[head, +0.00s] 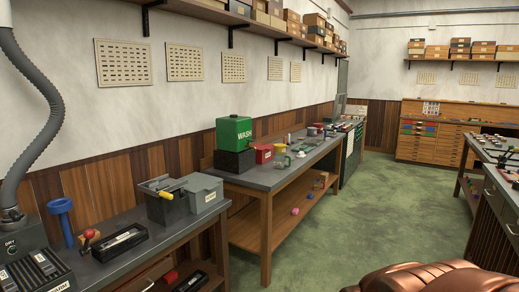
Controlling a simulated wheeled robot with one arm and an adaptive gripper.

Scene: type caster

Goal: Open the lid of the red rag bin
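A small red box (264,153) with a pale label, which appears to be the rag bin, stands on the middle workbench (262,183). It is just right of the green WASH container (234,133). It is far off and small, and I cannot tell clearly how its lid sits. My gripper is not in view.
The nearer bench (150,219) holds a grey box with a yellow handle (166,199), a blue funnel-like stand (61,214) and black trays. A brown leather seat (430,279) stands at bottom right. Green floor (345,215) lies clear between the benches.

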